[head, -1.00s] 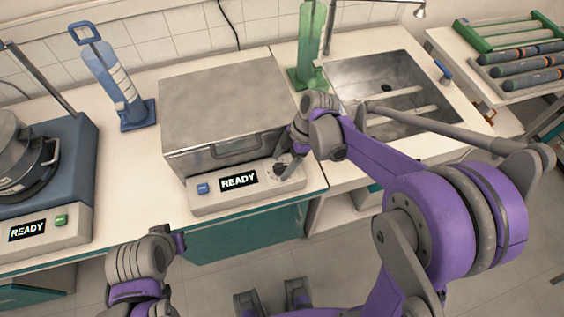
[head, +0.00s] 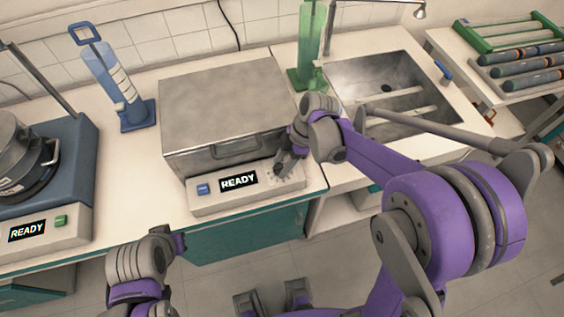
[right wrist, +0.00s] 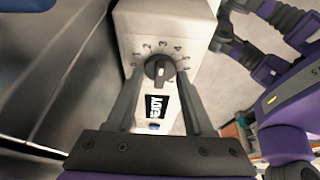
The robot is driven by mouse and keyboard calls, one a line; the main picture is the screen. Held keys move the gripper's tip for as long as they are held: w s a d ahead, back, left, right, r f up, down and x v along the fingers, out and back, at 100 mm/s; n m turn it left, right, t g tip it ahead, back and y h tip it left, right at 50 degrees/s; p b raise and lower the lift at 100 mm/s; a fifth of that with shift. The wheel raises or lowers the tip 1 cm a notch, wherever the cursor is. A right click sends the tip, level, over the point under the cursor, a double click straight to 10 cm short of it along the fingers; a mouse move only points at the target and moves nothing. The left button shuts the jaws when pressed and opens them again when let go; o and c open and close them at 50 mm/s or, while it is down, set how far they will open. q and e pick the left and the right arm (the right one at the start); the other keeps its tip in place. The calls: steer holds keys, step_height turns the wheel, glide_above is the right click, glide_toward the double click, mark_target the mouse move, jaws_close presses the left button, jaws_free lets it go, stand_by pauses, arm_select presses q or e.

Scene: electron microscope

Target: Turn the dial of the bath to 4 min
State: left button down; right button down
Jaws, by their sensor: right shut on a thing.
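The bath is a metal box with a flat lid (head: 222,105) on the worktop. Its front panel has a lit READY display (head: 238,181) and a blue button (head: 203,189). The dial (right wrist: 160,70) is a dark round knob with a pale mark, ringed by printed numbers, in the right wrist view. My right gripper (right wrist: 159,80) is shut on the dial, one finger on each side. In the head view my right gripper (head: 282,170) covers the dial at the panel's right end. My left arm is low at the left; its gripper fingers do not show clearly.
A blue machine (head: 50,170) with its own READY display stands at the left. A rack with dark tubes (head: 515,65) is far right.

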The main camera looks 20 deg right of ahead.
steer(key=shift+s+m+t, duration=0.1)
steer(key=shift+m+t, duration=0.4)
steer(key=shift+m, duration=0.8)
steer(key=shift+m+t+b, duration=0.35)
steer(key=shift+m+t, duration=0.15)
steer(key=shift+m, duration=0.9)
steer(key=shift+h, duration=0.3)
steer(key=shift+c, duration=1.4)
jaws_free()
steer(key=p+v, duration=0.1)
steer(key=v, duration=0.9)
steer(key=shift+d+r, duration=0.2)
steer(key=shift+r, duration=0.15)
